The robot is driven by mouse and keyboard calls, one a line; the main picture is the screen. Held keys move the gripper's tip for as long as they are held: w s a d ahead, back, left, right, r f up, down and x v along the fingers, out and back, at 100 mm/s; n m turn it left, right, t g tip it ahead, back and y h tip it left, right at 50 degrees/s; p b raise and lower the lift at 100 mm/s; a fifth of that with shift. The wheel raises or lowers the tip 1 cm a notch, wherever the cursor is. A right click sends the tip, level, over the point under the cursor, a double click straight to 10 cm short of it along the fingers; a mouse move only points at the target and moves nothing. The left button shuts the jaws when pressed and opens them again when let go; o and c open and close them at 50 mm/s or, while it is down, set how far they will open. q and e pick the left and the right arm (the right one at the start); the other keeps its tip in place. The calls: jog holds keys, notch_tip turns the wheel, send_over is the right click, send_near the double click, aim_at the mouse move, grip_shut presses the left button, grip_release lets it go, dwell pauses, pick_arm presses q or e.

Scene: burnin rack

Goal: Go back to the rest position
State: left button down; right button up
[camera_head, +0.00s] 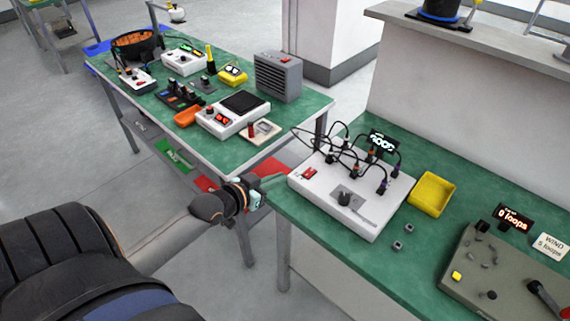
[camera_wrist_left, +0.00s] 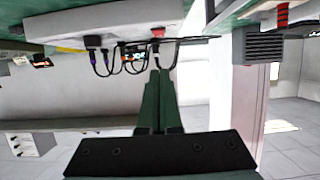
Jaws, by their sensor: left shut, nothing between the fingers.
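My left arm comes in from the lower left in the head view. Its gripper (camera_head: 274,181) is just off the left edge of the near green bench (camera_head: 385,278), beside the white burn-in box (camera_head: 331,218) with black cables. In the left wrist view the two fingers of the gripper (camera_wrist_left: 158,82) are together with nothing between them. That view is upside down, with the white box (camera_wrist_left: 75,38) at the top. My right gripper is in neither view.
A yellow tray (camera_head: 431,194), two small grey cubes and a grey winding panel (camera_head: 503,268) sit on the near bench. The far green bench (camera_head: 222,158) carries several instruments and a grey vented box (camera_head: 279,77). Open floor lies at the left.

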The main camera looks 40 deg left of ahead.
pick_arm(q)
jog(key=shift+s+r, duration=0.1)
jog(key=shift+s, duration=0.15)
dwell(0.4)
